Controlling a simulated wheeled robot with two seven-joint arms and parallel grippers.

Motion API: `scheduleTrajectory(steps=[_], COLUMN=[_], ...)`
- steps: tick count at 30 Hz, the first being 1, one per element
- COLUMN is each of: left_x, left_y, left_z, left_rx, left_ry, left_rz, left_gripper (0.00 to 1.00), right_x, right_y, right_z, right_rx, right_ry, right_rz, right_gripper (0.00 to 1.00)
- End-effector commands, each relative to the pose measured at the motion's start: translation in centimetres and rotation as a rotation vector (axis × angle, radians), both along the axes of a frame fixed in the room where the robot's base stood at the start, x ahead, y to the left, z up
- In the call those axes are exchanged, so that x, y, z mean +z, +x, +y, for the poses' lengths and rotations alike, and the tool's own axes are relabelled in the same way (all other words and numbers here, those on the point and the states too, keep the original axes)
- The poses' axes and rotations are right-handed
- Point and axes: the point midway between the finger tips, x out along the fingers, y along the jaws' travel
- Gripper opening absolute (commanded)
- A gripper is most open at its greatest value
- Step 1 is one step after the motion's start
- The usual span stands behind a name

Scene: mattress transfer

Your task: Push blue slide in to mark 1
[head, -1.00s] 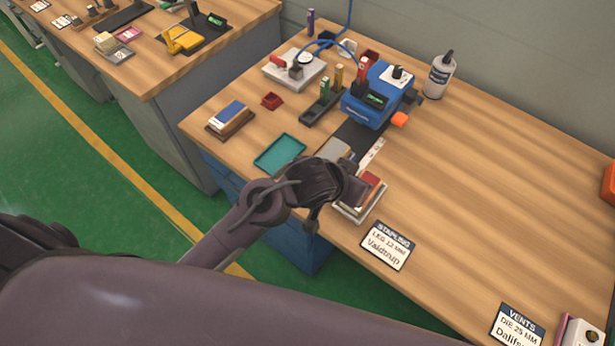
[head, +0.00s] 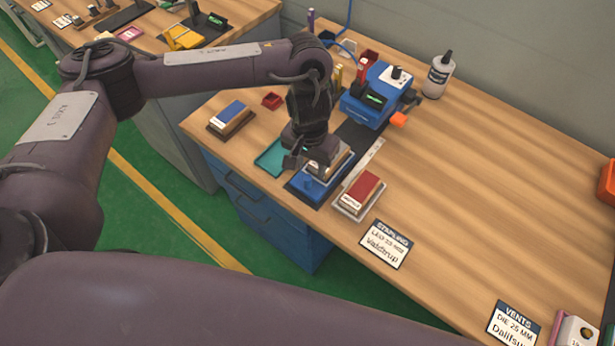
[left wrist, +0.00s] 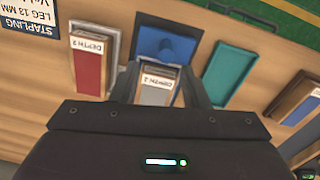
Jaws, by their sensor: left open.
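The blue slide (head: 312,189) is a flat blue plate with a knob at the near end of a dark track on the workbench. A grey-topped block labelled DEPTH 2 (left wrist: 154,92) is at the slide's machine-side end. My left gripper (head: 307,163) points down over the slide and block. In the left wrist view its open fingers (left wrist: 160,78) are on either side of the block; whether they touch it is unclear. I cannot make out mark 1. My right gripper is out of view.
A blue machine (head: 372,98) stands at the track's far end. A pale marked strip (head: 362,165) runs along the track. A red-topped block (head: 361,188) is right of the slide, a teal tray (head: 270,160) left. The bench's right side is mostly bare.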

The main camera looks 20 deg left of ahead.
Motion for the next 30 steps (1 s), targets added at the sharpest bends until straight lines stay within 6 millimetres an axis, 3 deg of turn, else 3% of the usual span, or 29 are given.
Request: scheduleTrajectory(steps=[4, 16, 28, 30], left_x=[-0.9, -6.8, -7.5, -7.5], left_y=[0.1, 0.1, 0.1, 0.1], left_z=[0.9, 0.8, 0.8, 0.8], left_rx=[0.035, 0.031, 0.029, 0.029], left_ry=[0.021, 0.019, 0.019, 0.018], left_rz=[0.012, 0.009, 0.006, 0.006], left_gripper=[0.41, 0.41, 0.41, 0.32], right_x=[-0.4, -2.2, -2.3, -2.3], right_y=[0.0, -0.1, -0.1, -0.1], right_z=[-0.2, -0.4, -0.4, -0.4], right_rx=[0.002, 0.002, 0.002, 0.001], right_ry=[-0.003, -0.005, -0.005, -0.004], right_rz=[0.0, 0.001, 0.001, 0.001], right_gripper=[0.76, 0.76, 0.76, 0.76])
